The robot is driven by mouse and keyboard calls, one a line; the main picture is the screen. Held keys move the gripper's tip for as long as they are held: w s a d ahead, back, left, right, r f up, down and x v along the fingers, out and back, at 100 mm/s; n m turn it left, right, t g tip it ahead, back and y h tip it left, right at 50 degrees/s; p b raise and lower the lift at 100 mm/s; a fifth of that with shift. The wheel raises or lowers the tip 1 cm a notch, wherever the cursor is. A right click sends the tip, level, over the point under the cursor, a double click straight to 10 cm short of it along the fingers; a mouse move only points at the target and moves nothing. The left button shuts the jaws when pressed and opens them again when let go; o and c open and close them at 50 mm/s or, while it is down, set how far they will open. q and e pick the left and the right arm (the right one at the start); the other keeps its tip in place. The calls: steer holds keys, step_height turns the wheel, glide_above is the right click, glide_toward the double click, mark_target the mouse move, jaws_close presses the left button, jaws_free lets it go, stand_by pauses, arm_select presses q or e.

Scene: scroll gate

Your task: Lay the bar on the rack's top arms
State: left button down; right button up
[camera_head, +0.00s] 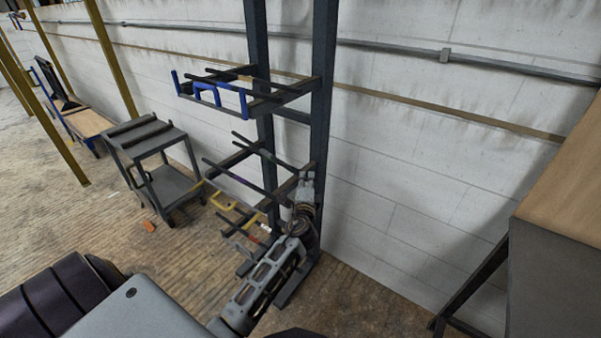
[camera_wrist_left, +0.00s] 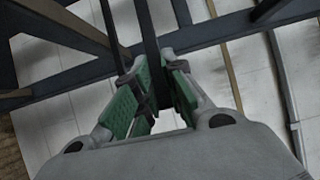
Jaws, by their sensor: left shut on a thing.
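The dark rack (camera_head: 323,110) stands against the wall, with arms at several heights. Its top arms (camera_head: 275,103) carry thin dark rods and blue U-shaped pieces at their front. My left gripper (camera_head: 306,181) is at the rack's middle level, by the right post, below the top arms. In the left wrist view, its green-padded fingers (camera_wrist_left: 156,64) are shut on a dark bar (camera_wrist_left: 148,40) that runs up and away between them. In the head view, dark rods cross the middle arms; which one is the held bar is hard to tell. My right gripper is out of view.
Yellow U-shaped pieces (camera_head: 222,203) are at the rack's lower level. A grey cart (camera_head: 155,150) stands left of the rack, with yellow posts (camera_head: 112,58) further left. A wood-topped table (camera_head: 565,190) is at the right edge. Floor between cart and rack is mostly clear.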

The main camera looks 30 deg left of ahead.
arm_select(q)
steer(key=s+d+f+m+t+h, duration=0.1)
steer(key=s+d+m+h, duration=0.1)
steer(key=s+d+h, duration=0.2)
steer(key=s+d+f+m+h, duration=0.2)
steer(key=s+d+m+h, duration=0.1)
steer(key=d, duration=0.7)
steer(key=shift+s+f+t+h, duration=0.35)
steer(key=shift+s+h, duration=0.25)
steer(key=shift+s, duration=0.45)
steer(key=shift+a, duration=0.15)
